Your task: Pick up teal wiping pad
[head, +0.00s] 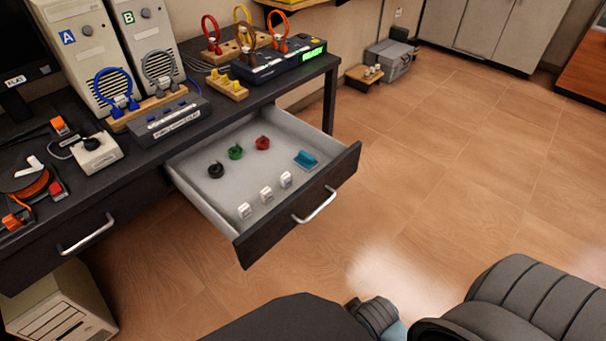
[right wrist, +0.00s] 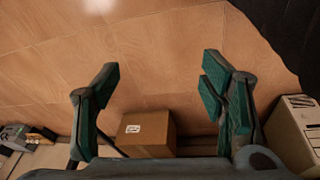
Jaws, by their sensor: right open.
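The teal wiping pad (head: 306,159) lies in the open drawer (head: 198,201), near its right end. My right gripper (right wrist: 160,85) shows in the right wrist view, with its green-padded fingers wide apart and nothing between them. Behind the fingers are the floor and a cardboard box. The pad does not show in the right wrist view. My left gripper is in neither view, and the right gripper's fingers do not show in the head view.
The drawer also holds black, green and red round pieces (head: 235,152) and several white blocks (head: 266,193). The dark desk (head: 135,150) above carries computers, cables and coloured rings. A cardboard box (right wrist: 147,133) stands on the floor. Open floor (head: 420,180) lies right of the drawer.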

